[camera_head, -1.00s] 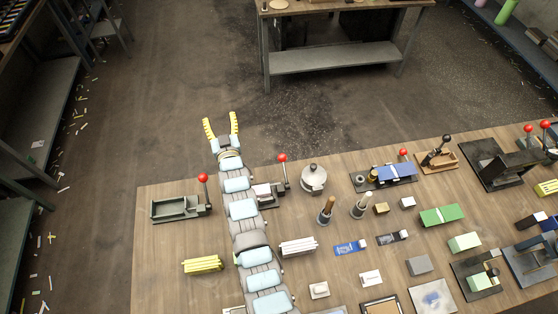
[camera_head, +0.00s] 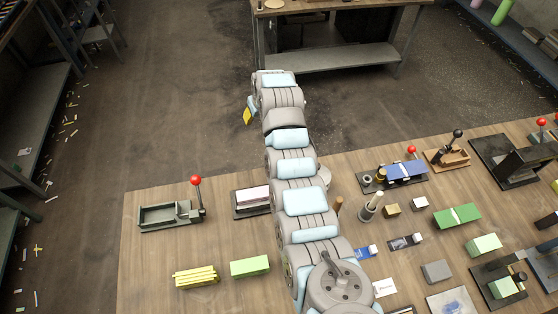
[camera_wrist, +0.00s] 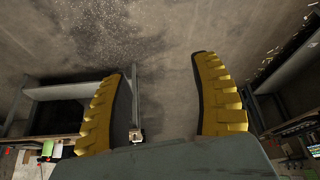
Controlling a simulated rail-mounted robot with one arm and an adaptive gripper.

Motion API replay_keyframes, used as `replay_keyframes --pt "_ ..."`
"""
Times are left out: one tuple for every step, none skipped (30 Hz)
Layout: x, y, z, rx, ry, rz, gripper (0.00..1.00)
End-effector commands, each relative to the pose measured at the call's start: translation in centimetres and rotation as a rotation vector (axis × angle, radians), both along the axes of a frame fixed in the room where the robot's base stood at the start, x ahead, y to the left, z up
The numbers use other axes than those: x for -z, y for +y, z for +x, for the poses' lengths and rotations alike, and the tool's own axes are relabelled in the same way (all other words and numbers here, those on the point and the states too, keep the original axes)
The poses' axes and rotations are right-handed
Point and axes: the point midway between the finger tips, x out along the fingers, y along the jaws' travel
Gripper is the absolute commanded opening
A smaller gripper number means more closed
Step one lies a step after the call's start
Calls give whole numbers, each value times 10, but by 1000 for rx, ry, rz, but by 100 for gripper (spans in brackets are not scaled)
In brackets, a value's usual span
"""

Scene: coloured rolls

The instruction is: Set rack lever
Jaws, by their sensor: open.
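Several fixtures with levers stand on the wooden table; I cannot tell which is the rack. At the far left is a dark green open-tray fixture (camera_head: 165,216) with an upright red-knobbed lever (camera_head: 197,193). Beside it, a dark fixture with a pale block (camera_head: 252,200) is partly behind my arm, its lever hidden. My gripper (camera_wrist: 160,70) is open and empty, its yellow fingers apart over the floor in the wrist view. In the head view only one yellow finger (camera_head: 248,114) shows, beyond the table's far edge and apart from every lever.
A blue-topped fixture (camera_head: 401,170) with a red knob, a brown-based lever fixture (camera_head: 448,157) and a black fixture (camera_head: 502,160) stand to the right. Yellow bars (camera_head: 196,276) and a green block (camera_head: 249,266) lie near left. A workbench (camera_head: 340,55) stands beyond the floor.

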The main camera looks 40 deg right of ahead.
Motion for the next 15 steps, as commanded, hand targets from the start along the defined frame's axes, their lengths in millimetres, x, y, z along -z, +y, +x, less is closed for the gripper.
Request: replay_keyframes --pt "-1 -8 -14 -2 51 15 64" --pt "-3 -11 -24 -5 88 28 64" --pt "-8 -15 -36 -8 131 41 64" --pt "-10 -17 -46 -10 167 55 64" --pt "-13 -19 -55 -12 198 67 64" --pt "-16 -21 -68 -15 241 83 64" --pt "-19 -23 -76 -16 267 92 64" --pt "-22 -24 -85 -17 294 102 64" --pt "-25 -25 -94 -18 324 115 64" --pt "-27 -26 -101 -19 345 123 64" --pt "-29 -26 -107 -19 363 132 64" --pt "-31 -26 -112 -20 382 139 64" --pt "-33 -26 -115 -21 392 142 64" --pt "-34 -27 -118 -21 399 145 64" --pt "-35 -27 -120 -22 407 149 64"
